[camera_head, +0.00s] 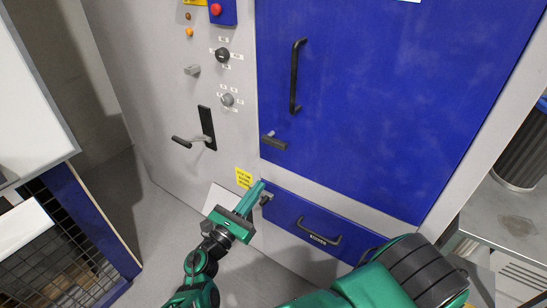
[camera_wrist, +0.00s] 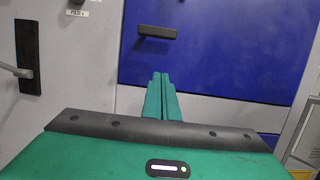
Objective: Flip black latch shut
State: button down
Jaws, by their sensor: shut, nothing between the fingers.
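A black latch (camera_head: 274,142) sits at the lower left edge of the large blue door. Its handle lies roughly level, pointing right across the door. In the wrist view the black latch (camera_wrist: 157,32) shows above my fingers, apart from them. My gripper (camera_head: 261,184) is shut and empty, below the latch at the left end of the blue drawer front. In the wrist view my gripper (camera_wrist: 160,76) has its two green fingers together, pointing at the blue panel. A small grey fitting (camera_head: 266,199) is right beside my fingertips; whether they touch cannot be told.
The blue door (camera_head: 370,100) has a long black handle (camera_head: 297,76). Below is a blue drawer (camera_head: 350,240) with a black pull (camera_head: 318,233). Left on the grey panel are a lever on a black plate (camera_head: 207,128), knobs, a red button (camera_head: 215,9) and a yellow label (camera_head: 243,177).

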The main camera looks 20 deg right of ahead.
jog(key=w+d+r, duration=0.5)
jog(key=d+r, duration=0.1)
jog(key=d, duration=0.2)
jog(key=shift+w+r, duration=0.25)
jog(key=shift+w, duration=0.1)
